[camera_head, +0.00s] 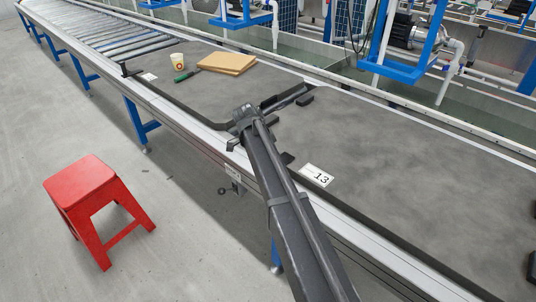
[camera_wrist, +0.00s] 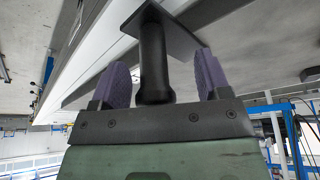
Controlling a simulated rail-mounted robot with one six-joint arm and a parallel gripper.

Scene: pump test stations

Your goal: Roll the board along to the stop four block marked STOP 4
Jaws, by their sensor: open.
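A wide dark grey board (camera_head: 400,165) lies flat on the roller line, with a white label reading 13 (camera_head: 317,175) near its front edge. My arm reaches from the bottom of the head view to the board's front left corner; its end hides what is under it there. In the wrist view my gripper (camera_wrist: 153,78) is open, its two purple-padded fingers on either side of a black round handle (camera_wrist: 153,55). The handle is between the fingers, with gaps visible on both sides. It joins a dark flat plate. I see no readable STOP 4 marking.
Another grey surface (camera_head: 215,95) to the left carries a paper cup (camera_head: 177,60), a green-handled tool (camera_head: 186,75) and brown cardboard (camera_head: 228,63). Bare rollers (camera_head: 110,32) lie farther left. A red stool (camera_head: 90,190) stands on the floor. Blue pump frames (camera_head: 405,68) stand behind.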

